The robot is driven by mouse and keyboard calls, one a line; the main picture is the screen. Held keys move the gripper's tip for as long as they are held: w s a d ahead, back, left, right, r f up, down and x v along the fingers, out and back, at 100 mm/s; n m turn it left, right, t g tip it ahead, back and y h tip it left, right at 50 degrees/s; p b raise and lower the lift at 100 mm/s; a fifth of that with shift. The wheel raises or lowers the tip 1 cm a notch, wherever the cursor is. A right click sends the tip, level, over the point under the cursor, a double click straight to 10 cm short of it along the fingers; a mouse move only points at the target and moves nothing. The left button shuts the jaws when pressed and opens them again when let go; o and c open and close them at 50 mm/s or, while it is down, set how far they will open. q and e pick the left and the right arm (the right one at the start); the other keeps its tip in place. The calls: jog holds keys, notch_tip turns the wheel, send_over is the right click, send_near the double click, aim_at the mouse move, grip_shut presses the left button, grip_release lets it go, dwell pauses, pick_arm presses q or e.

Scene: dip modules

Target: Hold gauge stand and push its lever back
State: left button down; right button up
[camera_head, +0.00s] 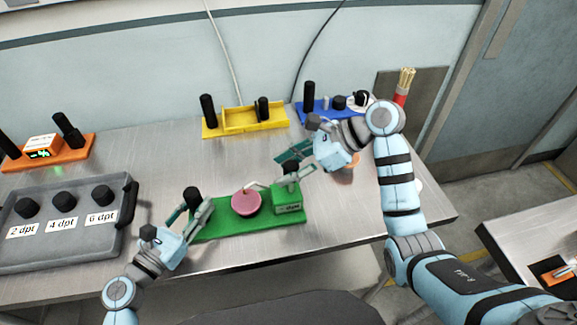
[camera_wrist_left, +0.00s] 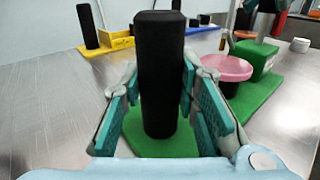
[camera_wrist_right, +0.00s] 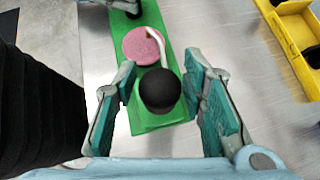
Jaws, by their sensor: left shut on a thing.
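The gauge stand is a green base plate (camera_head: 222,228) with a pink round pad (camera_head: 245,203), a black post (camera_head: 191,195) at its left end and a green labelled block (camera_head: 288,205) at its right end. A thin pale arm reaches from the block over the pad. My left gripper (camera_head: 194,208) is shut on the black post, which stands upright between its fingers in the left wrist view (camera_wrist_left: 160,85). My right gripper (camera_head: 290,172) is open above the block. In the right wrist view its fingers stand apart on either side of the black round knob (camera_wrist_right: 160,91).
A grey tray (camera_head: 70,248) with several black knobs marked in dpt is at left. An orange stand (camera_head: 75,150) is behind it. A yellow tray (camera_head: 240,122) and a blue stand (camera_head: 318,116) are at the back. Bare table lies between them.

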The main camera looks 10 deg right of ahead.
aim_at(189, 192)
jog(key=shift+d+r, duration=0.1)
jog(key=v, duration=1.2)
pick_arm(q)
jog(key=c, duration=1.1)
grip_release()
notch_tip(189, 192, up, 8)
jog(key=p, duration=0.7)
jog(key=shift+f, duration=0.25)
pick_arm(e)
notch_tip(189, 192, up, 7)
jog(key=shift+f, duration=0.1)
